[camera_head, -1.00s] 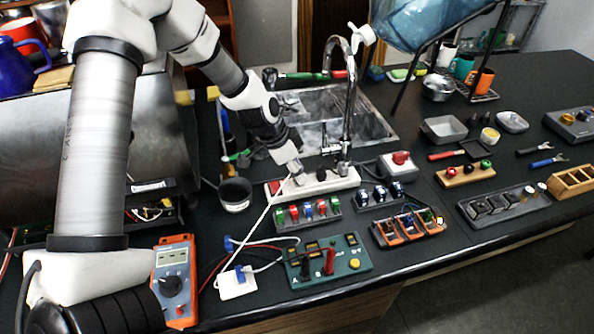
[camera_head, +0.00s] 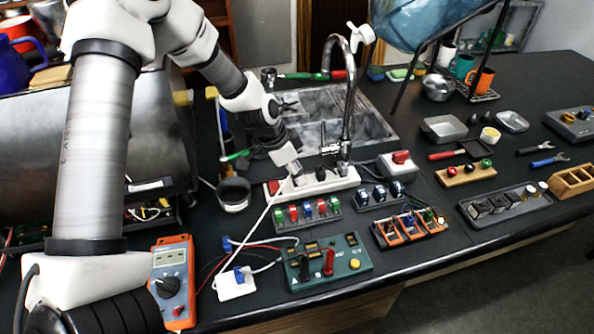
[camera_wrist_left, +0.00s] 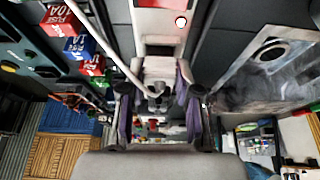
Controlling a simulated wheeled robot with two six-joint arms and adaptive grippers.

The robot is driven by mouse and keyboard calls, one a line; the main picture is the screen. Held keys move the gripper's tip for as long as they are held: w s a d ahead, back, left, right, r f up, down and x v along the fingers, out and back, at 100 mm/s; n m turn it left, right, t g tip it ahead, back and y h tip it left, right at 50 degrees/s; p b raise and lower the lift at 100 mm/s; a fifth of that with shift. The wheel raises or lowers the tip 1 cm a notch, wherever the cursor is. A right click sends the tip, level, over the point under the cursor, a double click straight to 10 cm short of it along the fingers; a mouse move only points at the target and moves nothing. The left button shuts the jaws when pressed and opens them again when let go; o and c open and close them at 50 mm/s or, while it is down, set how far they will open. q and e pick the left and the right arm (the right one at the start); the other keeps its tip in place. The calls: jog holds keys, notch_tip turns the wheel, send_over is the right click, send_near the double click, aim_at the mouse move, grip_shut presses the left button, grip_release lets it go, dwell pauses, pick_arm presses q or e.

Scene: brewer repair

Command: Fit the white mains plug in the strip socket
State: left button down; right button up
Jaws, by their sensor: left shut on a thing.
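My left gripper (camera_head: 288,162) is shut on the white mains plug (camera_wrist_left: 158,72), at the left part of the white strip socket (camera_head: 312,185). In the left wrist view the plug sits between the two fingers (camera_wrist_left: 158,100), with the pale strip (camera_wrist_left: 158,18) and its red switch beyond it. The plug's white cord (camera_head: 257,222) runs down to a white box (camera_head: 236,283). The plug's pins are hidden, so I cannot tell whether they are in a socket hole. My right gripper is not in view.
The tap (camera_head: 347,105) and sink are close behind. A rack of coloured fuses (camera_head: 307,212) lies in front, a dark round pot (camera_head: 234,194) to the left. A green board (camera_head: 326,262) lies nearer the front edge.

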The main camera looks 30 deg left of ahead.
pick_arm(q)
jog(key=shift+f+b, duration=0.25)
jog(key=shift+b, duration=0.2)
dwell(0.6)
jog(key=c, duration=0.7)
grip_release()
jog(key=shift+r, duration=0.1)
jog(key=v, duration=1.2)
jog(key=shift+d, duration=0.1)
